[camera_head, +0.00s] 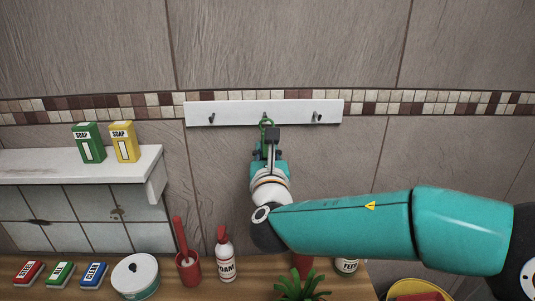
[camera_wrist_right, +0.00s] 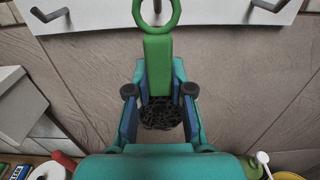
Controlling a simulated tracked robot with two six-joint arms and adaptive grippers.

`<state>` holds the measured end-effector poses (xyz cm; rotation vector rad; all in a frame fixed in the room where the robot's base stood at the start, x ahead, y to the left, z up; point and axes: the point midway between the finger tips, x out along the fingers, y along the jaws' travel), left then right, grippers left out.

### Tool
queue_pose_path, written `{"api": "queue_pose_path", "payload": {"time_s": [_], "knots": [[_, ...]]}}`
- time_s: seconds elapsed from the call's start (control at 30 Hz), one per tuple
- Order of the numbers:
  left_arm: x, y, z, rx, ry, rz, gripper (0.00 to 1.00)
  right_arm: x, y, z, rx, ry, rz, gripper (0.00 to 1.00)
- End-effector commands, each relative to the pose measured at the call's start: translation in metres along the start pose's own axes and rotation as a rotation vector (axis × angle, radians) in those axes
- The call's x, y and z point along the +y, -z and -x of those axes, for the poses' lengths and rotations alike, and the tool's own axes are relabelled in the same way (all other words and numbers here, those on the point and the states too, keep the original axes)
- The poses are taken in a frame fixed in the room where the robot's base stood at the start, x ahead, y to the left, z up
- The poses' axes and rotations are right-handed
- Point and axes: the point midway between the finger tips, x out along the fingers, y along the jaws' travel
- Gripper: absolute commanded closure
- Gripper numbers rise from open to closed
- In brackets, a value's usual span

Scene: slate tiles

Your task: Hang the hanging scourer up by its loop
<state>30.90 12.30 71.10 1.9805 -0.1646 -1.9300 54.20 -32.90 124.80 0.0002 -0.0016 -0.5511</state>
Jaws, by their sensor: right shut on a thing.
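The hanging scourer has a green loop (camera_head: 266,122) and, in the right wrist view, a green handle (camera_wrist_right: 158,65) above a dark, rough pad (camera_wrist_right: 160,117). My right gripper (camera_head: 271,138) is shut on the scourer, with its fingers on both sides in the right wrist view (camera_wrist_right: 160,90). The loop points up, right at the middle hook of the white hook rail (camera_head: 230,110). I cannot tell whether the loop is around that hook or in front of it. My left gripper is not in view.
The left hook (camera_head: 211,118) and right hook (camera_head: 317,117) are bare. A shelf (camera_head: 60,168) at the left bears a green soap box (camera_head: 89,143) and a yellow one (camera_head: 124,142). Below stand a foam bottle (camera_head: 225,258), a red brush holder (camera_head: 188,268) and a plant (camera_head: 300,288).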

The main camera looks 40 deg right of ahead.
Motion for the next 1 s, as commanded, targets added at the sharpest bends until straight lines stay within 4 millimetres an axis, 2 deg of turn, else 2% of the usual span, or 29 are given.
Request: {"api": "queue_pose_path", "payload": {"time_s": [0.97,1.0], "knots": [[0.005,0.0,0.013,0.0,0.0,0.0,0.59,-0.001,0.003,-0.059,0.0,0.002,0.002,1.0],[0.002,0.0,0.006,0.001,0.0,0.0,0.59,-0.001,0.009,-0.061,-0.001,0.002,0.001,1.0]]}}
